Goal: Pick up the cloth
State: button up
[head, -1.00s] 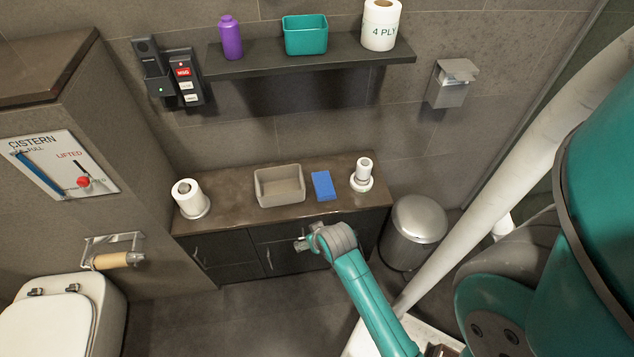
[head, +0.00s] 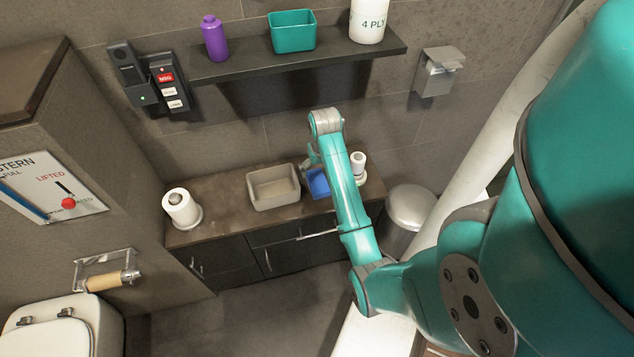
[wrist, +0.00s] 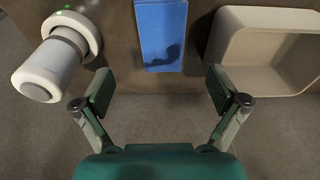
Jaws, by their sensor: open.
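The blue cloth (head: 317,183) lies flat on the brown vanity top, between the beige bin and the white bottle, and my arm partly covers it in the head view. In the wrist view the cloth (wrist: 161,32) shows at the top middle, beyond the fingertips and between their lines. My gripper (wrist: 160,88) is open and empty, with its fingers spread wide. In the head view my gripper (head: 310,165) is mostly hidden behind my arm, over the vanity near the cloth. A dark shadow falls on the cloth's near part.
The beige bin (head: 273,188) stands left of the cloth, the white bottle (head: 358,164) right.

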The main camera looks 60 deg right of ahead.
aim_at(318, 181)
jog(key=shift+w+d+f, duration=0.2)
jog(key=shift+f, duration=1.1)
jog(key=shift+w+d+f, duration=0.15)
jog(key=shift+f, duration=1.1)
jog(key=shift+w+d+f, duration=0.2)
jog(key=shift+f, duration=1.1)
jog(key=shift+c, duration=0.3)
jog(key=c, duration=1.1)
